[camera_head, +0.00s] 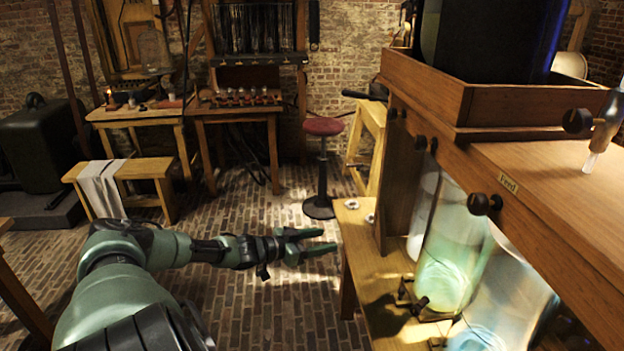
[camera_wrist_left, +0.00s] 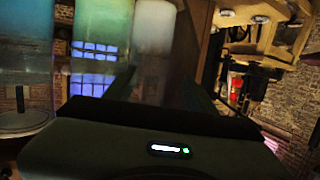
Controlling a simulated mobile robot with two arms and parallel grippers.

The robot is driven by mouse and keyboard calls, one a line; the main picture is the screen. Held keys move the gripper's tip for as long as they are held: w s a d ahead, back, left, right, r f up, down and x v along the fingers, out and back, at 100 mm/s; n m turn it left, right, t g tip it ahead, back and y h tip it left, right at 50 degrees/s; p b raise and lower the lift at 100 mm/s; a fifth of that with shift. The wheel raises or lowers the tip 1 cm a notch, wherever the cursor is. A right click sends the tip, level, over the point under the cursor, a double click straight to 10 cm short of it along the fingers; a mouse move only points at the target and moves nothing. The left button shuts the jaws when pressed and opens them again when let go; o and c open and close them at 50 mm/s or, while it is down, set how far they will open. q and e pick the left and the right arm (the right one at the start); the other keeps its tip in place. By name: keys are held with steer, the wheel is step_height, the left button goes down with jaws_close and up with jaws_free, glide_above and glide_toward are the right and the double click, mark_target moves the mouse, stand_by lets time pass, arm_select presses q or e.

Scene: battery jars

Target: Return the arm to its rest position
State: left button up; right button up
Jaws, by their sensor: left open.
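My left arm comes in from the lower left of the head view, stretched out over the brick floor. My left gripper (camera_head: 312,246) is open and empty, its two green fingers apart and pointing right toward the low wooden bench. It does not touch anything that I can see. My right gripper is in neither view.
A low bench (camera_head: 360,235) is beside my gripper. A red-topped stool (camera_head: 322,127) and a bench with cloth (camera_head: 150,168) stand behind. Open brick floor (camera_head: 260,210) lies between.

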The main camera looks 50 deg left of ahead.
arm_select(q)
steer(key=shift+s+a+f, duration=0.15)
steer(key=shift+s+f, duration=0.15)
steer(key=shift+f, duration=0.35)
steer(key=s+d+f+g+y, duration=0.1)
steer(key=s+d+f+g, duration=0.3)
steer(key=f, duration=0.7)
steer(key=s+d+f+n+y, duration=0.1)
steer(key=s+f+y, duration=0.1)
steer(key=s+f, duration=0.6)
steer(key=s+d+f+g+y, duration=0.1)
steer(key=s+d+f+g, duration=0.2)
steer(key=f, duration=1)
steer(key=s+d+f+g, duration=0.2)
steer(key=s+d+f, duration=0.3)
steer(key=s+d, duration=0.3)
steer(key=s+d+f+g, duration=0.2)
steer(key=s+d+f, duration=0.4)
steer(key=s, duration=0.6)
steer(key=s+d+f+m+g+h, duration=0.1)
steer(key=s+d+f+g, duration=0.2)
steer(key=s+d, duration=0.7)
step_height(320, 180, down, 2)
steer(key=shift+f, duration=0.2)
